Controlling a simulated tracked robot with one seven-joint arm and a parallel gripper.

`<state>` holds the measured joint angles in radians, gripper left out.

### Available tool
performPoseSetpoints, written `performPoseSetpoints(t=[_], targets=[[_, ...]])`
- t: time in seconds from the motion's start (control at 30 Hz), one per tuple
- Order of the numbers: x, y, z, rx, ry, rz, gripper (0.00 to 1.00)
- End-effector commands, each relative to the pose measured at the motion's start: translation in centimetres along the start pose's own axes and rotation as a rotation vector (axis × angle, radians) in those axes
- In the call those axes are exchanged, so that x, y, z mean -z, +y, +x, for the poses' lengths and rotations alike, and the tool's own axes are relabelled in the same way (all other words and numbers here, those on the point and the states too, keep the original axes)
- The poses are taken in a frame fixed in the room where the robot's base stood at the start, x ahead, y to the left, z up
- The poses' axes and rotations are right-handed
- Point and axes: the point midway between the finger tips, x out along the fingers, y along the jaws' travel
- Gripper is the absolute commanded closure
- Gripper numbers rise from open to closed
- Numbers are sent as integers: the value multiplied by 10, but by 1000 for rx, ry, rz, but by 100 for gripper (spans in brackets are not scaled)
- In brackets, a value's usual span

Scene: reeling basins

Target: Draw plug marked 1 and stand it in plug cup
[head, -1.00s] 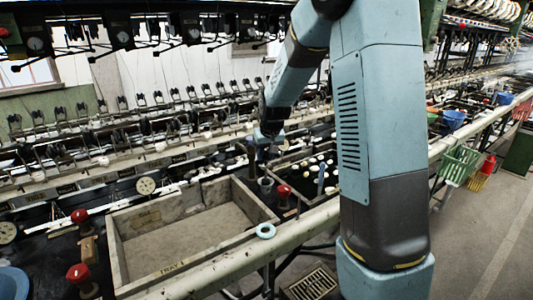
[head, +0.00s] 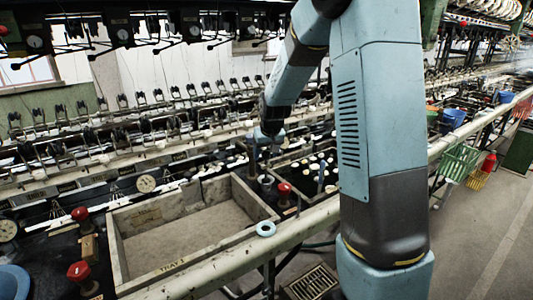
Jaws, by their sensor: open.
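My gripper (head: 266,142) hangs at the end of my arm, above the far left corner of the dark basin (head: 281,196). It is small and dark here, with its jaws open; the gap between its fingertips is hard to make out. An upright blue-grey plug (head: 321,178) stands in the basin among pale cocoons, to the right of and below my gripper. I cannot read a number on it. A small grey cup (head: 266,183), which looks like the plug cup, stands between the basin and the wooden tray, below my gripper.
A wooden tray (head: 118,262) marked TRAY 1 lies left of the basin. Red-topped knobs (head: 283,189) stand near it, with two more at the far left. Reeling machinery fills the back. My arm covers the area right of the basin.

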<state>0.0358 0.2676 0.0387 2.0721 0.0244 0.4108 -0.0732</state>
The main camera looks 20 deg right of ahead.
Motion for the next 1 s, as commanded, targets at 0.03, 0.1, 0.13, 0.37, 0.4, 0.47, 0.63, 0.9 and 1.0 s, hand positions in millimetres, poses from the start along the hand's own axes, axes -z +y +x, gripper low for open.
performPoseSetpoints(t=[0.03,0.1,0.13,0.37,0.4,0.47,0.63,0.9,1.0], targets=[[0,0,-3,0,1,0,36],[1,0,-9,0,2,0,36],[1,0,-13,0,3,0,36],[1,0,-54,-1,5,0,36],[1,0,-62,-1,5,0,36],[1,0,-73,-1,5,0,36],[1,0,-104,0,4,0,36],[1,0,-132,0,2,0,36],[1,0,-135,0,1,0,36]])
